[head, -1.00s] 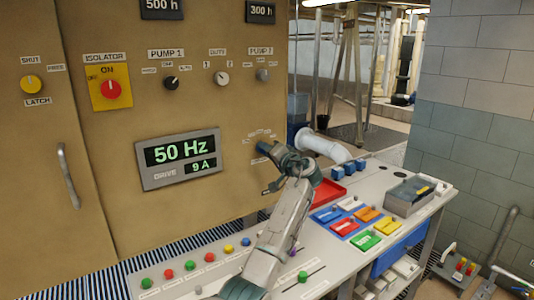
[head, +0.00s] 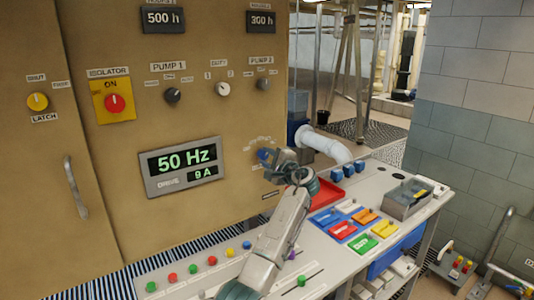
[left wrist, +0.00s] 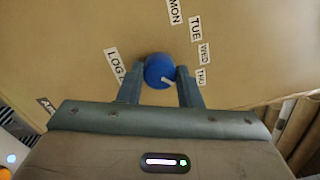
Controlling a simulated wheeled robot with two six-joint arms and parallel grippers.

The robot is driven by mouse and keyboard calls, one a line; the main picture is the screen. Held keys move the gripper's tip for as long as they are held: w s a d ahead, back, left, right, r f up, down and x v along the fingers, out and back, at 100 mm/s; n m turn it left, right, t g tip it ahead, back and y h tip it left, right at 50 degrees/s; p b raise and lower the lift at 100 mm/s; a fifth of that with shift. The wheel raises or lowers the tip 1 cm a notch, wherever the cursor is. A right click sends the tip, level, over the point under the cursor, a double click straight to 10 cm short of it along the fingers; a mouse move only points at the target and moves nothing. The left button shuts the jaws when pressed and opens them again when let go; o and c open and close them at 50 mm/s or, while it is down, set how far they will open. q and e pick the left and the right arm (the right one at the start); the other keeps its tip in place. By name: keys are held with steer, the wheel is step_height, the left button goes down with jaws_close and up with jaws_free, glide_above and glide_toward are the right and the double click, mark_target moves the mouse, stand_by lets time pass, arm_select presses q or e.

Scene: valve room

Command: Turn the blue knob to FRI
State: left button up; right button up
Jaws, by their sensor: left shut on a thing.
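The blue knob (left wrist: 159,70) is on the tan cabinet face. My left gripper (left wrist: 160,88) is shut on it, one finger on each side. The knob also shows in the head view (head: 265,154), partly covered by the gripper. In the left wrist view its white pointer mark points to the lower right, below the THU label (left wrist: 201,76) and toward the right finger. MON, TUE (left wrist: 195,28) and WED (left wrist: 204,53) labels run above THU. No FRI label is readable; the finger and gripper body hide that area. My right gripper is not in view.
A LOG label (left wrist: 115,66) is left of the knob. Below the cabinet is a desk with colored buttons (head: 212,261), a red tray (head: 326,192) and colored plates (head: 364,243). A drive display (head: 184,163) is left of the gripper.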

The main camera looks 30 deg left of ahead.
arm_select(q)
steer(key=shift+m+p, duration=0.85)
steer(key=shift+m, duration=0.45)
steer(key=shift+f, duration=0.1)
steer(key=o, duration=1)
steer(key=shift+d, duration=0.1)
steer(key=b+v, duration=0.4)
steer(key=v, duration=0.6)
steer(key=shift+s+d+b, duration=0.15)
steer(key=shift+d+b, duration=0.15)
steer(key=shift+d, duration=0.1)
